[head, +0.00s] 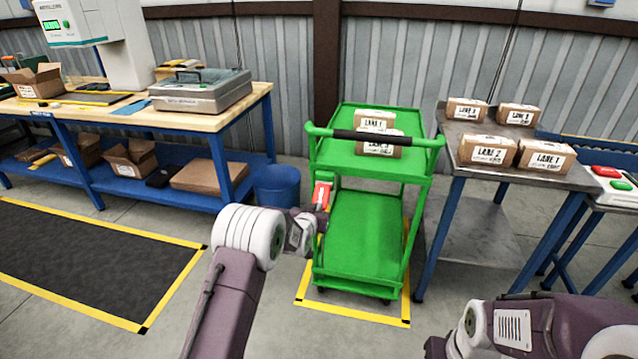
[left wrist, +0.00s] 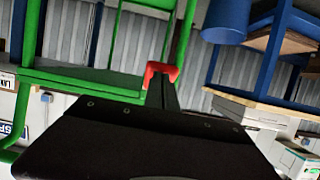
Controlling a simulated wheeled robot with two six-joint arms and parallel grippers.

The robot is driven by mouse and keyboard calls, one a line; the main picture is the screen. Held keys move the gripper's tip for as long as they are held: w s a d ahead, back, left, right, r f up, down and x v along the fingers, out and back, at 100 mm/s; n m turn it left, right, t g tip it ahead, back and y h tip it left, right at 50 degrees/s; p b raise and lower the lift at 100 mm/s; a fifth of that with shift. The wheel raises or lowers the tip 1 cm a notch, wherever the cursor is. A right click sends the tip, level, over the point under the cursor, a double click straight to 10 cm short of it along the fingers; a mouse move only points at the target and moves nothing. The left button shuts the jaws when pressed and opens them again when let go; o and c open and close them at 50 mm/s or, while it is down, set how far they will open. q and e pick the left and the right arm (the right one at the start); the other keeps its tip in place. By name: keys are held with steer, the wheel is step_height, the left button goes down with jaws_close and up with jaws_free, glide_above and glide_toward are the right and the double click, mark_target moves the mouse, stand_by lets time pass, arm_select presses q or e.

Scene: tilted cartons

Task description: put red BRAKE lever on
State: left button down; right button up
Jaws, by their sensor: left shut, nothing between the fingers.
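The green cart (head: 365,225) stands on the floor in the middle of the head view. A red part with a pale label (head: 322,190), which looks like the brake piece, is at its left front post. In the left wrist view the red lever (left wrist: 160,68) shows as a small bent shape right at my fingertips. My left gripper (head: 321,218) is shut and empty beside that post, just below the red part; its dark fingers show in the left wrist view (left wrist: 167,92). I cannot tell whether they touch the lever. My right gripper is not in view, only my right arm.
Two cartons (head: 377,132) sit on the cart's top shelf; its lower shelf is empty. A metal table (head: 480,185) with several LANE cartons stands close on the right. A blue bin (head: 278,188) and a workbench (head: 190,118) are at the left. Yellow tape (head: 350,314) frames the cart.

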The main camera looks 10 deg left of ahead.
arm_select(q)
steer(key=shift+f, duration=0.55)
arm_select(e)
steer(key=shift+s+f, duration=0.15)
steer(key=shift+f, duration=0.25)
arm_select(q)
steer(key=shift+s+f+b, duration=0.15)
steer(key=shift+f+b, duration=0.1)
steer(key=shift+b, duration=0.1)
